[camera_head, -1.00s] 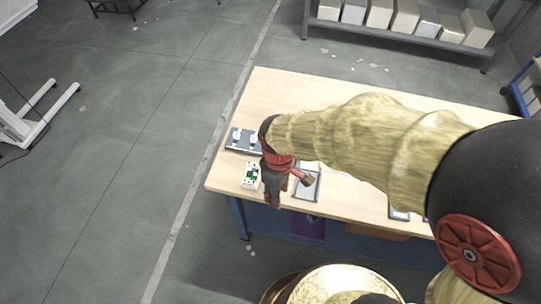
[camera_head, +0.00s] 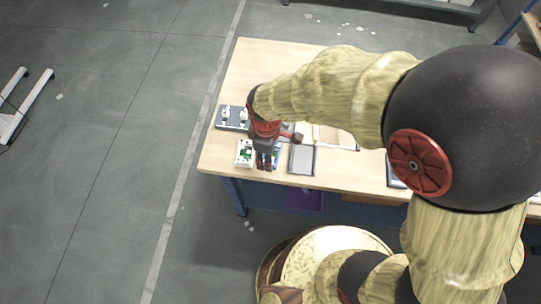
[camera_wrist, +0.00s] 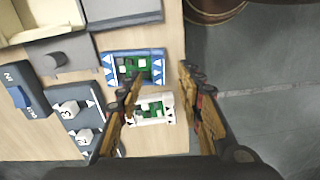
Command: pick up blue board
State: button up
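The blue board (camera_wrist: 121,67), a blue-framed tray with white triangles and a green circuit board in it, lies on the table in the wrist view. A similar white board (camera_wrist: 152,109) lies beside it. My gripper (camera_wrist: 162,78) is open and empty; one finger overlaps the blue board's near edge in the picture and the other is out to its right. In the head view my gripper (camera_head: 264,165) points down over the table's front left, just right of the white board (camera_head: 244,153). It mostly hides the blue board there. I cannot tell its exact height.
A grey panel with white knobs (camera_wrist: 78,120) sits near the boards, and it shows at the table's left in the head view (camera_head: 231,117). A grey tray (camera_head: 302,159) lies right of my gripper. The wooden table (camera_head: 222,174) has its front edge close by.

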aim_at(276, 156)
notch_tip(276, 156, down, 4)
jog(key=shift+w+r+b, duration=0.15)
jog(key=shift+r+b, duration=0.1)
jog(key=shift+b, duration=0.15)
jog(key=c, duration=0.3)
grip_shut()
